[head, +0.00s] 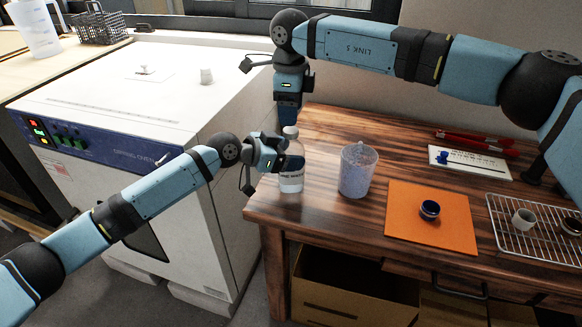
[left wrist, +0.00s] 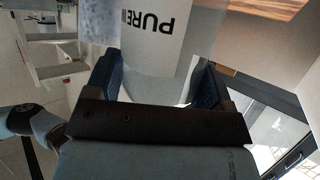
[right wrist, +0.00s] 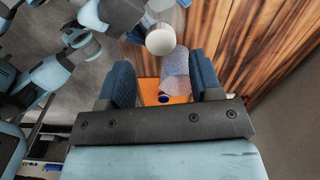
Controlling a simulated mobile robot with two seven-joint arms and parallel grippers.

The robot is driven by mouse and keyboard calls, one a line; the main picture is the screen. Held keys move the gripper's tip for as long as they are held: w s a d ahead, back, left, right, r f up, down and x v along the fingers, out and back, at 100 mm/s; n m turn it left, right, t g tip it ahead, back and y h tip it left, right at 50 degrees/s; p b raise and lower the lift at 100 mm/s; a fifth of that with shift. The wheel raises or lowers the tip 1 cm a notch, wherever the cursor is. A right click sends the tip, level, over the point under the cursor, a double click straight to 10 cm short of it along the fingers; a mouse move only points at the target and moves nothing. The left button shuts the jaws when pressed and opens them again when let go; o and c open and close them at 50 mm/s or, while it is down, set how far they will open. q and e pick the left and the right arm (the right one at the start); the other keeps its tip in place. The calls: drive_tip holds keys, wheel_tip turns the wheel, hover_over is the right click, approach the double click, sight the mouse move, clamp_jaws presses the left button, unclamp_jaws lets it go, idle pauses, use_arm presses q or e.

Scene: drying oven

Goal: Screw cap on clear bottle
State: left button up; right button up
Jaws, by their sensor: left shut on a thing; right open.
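The clear bottle (head: 292,182) stands upright at the left edge of the wooden table. Its label with "PURE" lettering (left wrist: 150,38) shows in the left wrist view. A white cap (head: 290,131) sits on its top, also round and pale in the right wrist view (right wrist: 160,39); how tight it sits cannot be told. My left gripper (head: 281,157) is shut on the bottle's upper body from the left. My right gripper (head: 289,117) points down just above the cap, with its fingers apart and nothing between them (right wrist: 165,75).
A clear beaker (head: 357,175) stands close right of the bottle. Farther right are an orange mat (head: 405,228) with a small dark-blue dish (head: 429,209), a wire rack (head: 510,248) and a white board (head: 468,168). The white oven (head: 110,100) stands left of the table.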

sight(291, 130)
wheel_tip(291, 130, up, 3)
drive_tip(key=n, duration=0.3)
drive_tip(key=shift+r, duration=0.1)
drive_tip(key=shift+f, duration=4.05)
drive_tip(key=c, duration=1)
drive_tip(key=shift+o, duration=0.2)
